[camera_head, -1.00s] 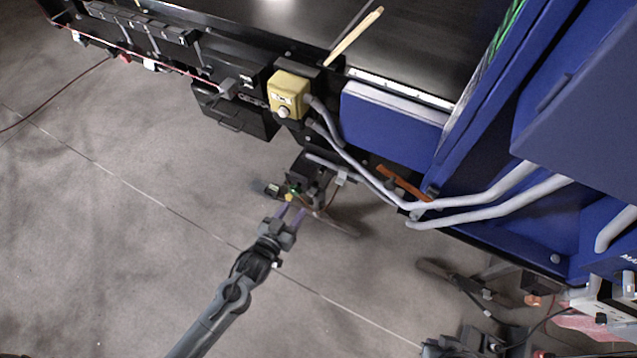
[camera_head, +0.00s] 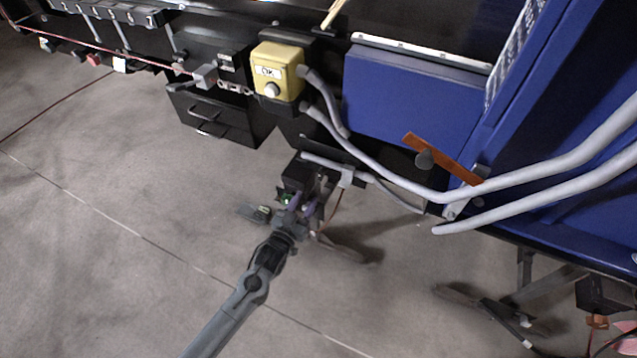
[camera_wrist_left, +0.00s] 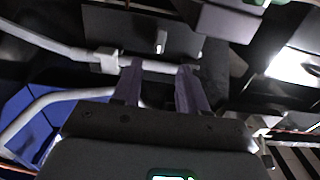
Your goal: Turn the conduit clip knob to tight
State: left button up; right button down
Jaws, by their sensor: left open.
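A pale grey conduit runs along a dark plate under the machine, with a light grey clip (camera_head: 345,178) around it. The clip also shows in the left wrist view (camera_wrist_left: 107,60), left of my fingers. A small grey knob-like piece (camera_wrist_left: 160,42) stands on the dark plate (camera_wrist_left: 130,28), beyond the gap between my fingertips; I cannot tell its setting. My left gripper (camera_head: 301,206) is open at the dark bracket (camera_head: 297,177). In the left wrist view its two purple fingers (camera_wrist_left: 160,72) reach the conduit's edge with nothing clearly held; contact cannot be told. My right gripper is out of view.
A yellow button box (camera_head: 278,72) and a dark drawer-like box (camera_head: 215,118) are above the gripper. Thick grey conduits (camera_head: 400,184) and an orange strip (camera_head: 442,158) lie to the right, beside the blue housing (camera_head: 415,100). The floor at left is clear.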

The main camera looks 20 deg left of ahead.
aim_at(319, 177)
pick_arm(q)
jog(key=w, duration=0.3)
jog(key=w+b, duration=0.1)
jog(key=w, duration=0.1)
jog(key=w+b, duration=0.1)
jog(key=w, duration=0.2)
jog(key=shift+w+d, duration=0.35)
jog(key=shift+w+d+b, duration=0.1)
jog(key=shift+w+b, duration=0.3)
jog(key=shift+w, duration=0.25)
grip_shut()
